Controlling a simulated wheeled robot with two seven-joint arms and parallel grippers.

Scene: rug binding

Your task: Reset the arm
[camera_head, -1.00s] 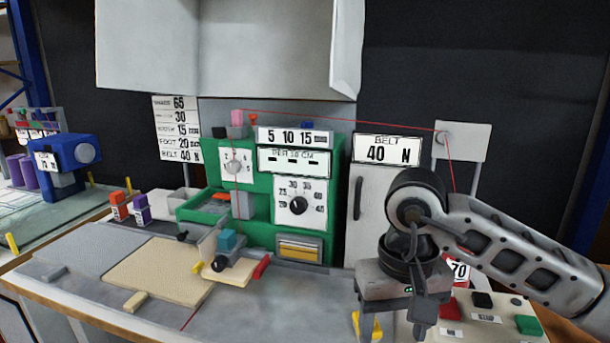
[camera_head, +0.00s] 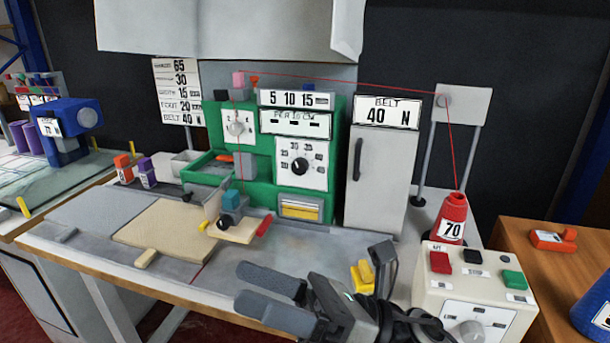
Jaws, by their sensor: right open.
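My right gripper (camera_head: 245,288) is at the bottom middle of the head view, low in front of the table. Its two dark fingers point left and stand apart, with nothing between them. My right arm's wrist shows at the bottom edge, and the rest of that arm is out of view. My left arm and gripper are not in view. The green sewing machine (camera_head: 344,150) stands beyond the gripper, with a beige mat (camera_head: 160,237) on the worktop in front of it.
A control box (camera_head: 437,290) with red, black and green buttons stands right of the gripper. A red cone (camera_head: 453,215) marked 70 and a grey cabinet (camera_head: 378,190) stand behind. A yellow piece (camera_head: 361,278) lies close to my wrist. A red thread runs overhead to a post plate (camera_head: 463,103).

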